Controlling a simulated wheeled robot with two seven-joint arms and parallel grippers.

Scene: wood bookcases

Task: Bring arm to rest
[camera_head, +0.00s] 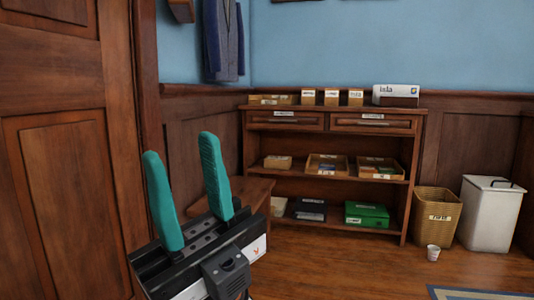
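My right gripper (181,149) is in the lower left of the head view, with two teal fingers pointing up from a black and grey body. The fingers stand apart with nothing between them, so it is open and empty. It is raised in front of the wooden door and a low wooden bench, touching neither as far as I can tell. My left gripper is not in view.
A brown wooden door (62,190) fills the left side. Behind my gripper is a low wooden bench (254,187). A wooden bookcase (285,188) with labelled boxes stands at the back wall. A wicker basket (436,216), white bin (490,217) and small cup (433,253) are right.

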